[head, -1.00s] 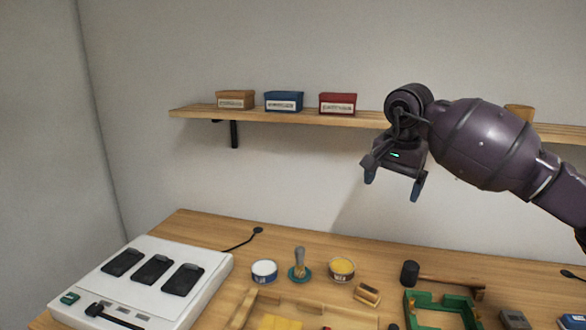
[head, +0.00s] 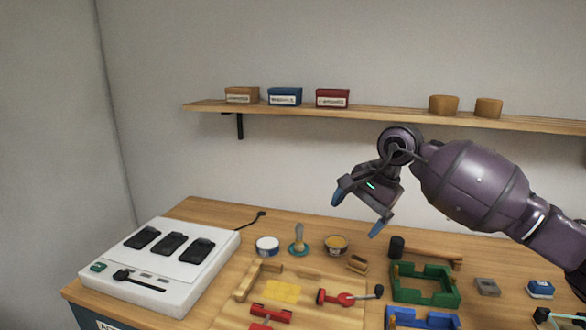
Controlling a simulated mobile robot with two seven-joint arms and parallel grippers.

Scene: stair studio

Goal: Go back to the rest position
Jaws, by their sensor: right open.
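My right gripper (head: 355,212) is in the head view, right of the middle. It hangs in the air above the back of the workbench (head: 350,240), in front of the wall and below the shelf. Its two blue-tipped fingers are spread apart and nothing is between them. They point down and to the left. My left gripper does not show.
A white device with black pads (head: 160,265) stands at the bench's left. Tins (head: 267,246), a brush (head: 298,242), a mallet (head: 425,251), a green frame (head: 424,286) and red clamps (head: 345,298) lie on the bench. Boxes (head: 285,96) stand on the wall shelf (head: 360,112).

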